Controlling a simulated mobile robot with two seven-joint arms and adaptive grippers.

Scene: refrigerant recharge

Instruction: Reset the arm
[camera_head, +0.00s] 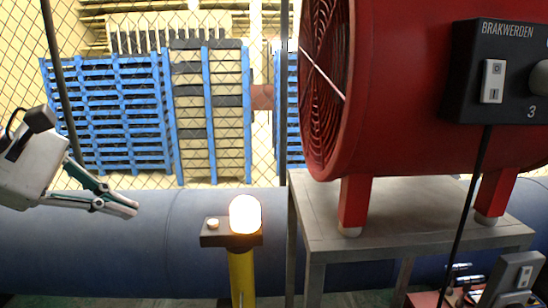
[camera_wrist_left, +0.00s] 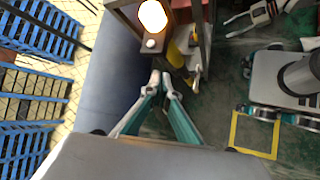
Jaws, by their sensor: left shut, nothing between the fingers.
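My left gripper (camera_head: 137,207) comes in from the left in the head view, in front of the large blue pipe. Its two slim grey and green fingers are closed together with nothing between them. In the left wrist view the same fingers (camera_wrist_left: 162,80) meet at their tips, above the dark floor and below the lamp. A pale jointed part, possibly my right gripper (camera_wrist_left: 262,14), shows small at the top right of the left wrist view; its finger state is unclear.
A glowing lamp (camera_head: 245,215) tops a yellow post (camera_head: 242,275). A red fan (camera_head: 410,90) stands on a grey table (camera_head: 400,232) at right. The blue pipe (camera_head: 130,250) runs behind, before a mesh fence and blue pallets (camera_head: 110,110). A yellow floor square (camera_wrist_left: 254,134) shows.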

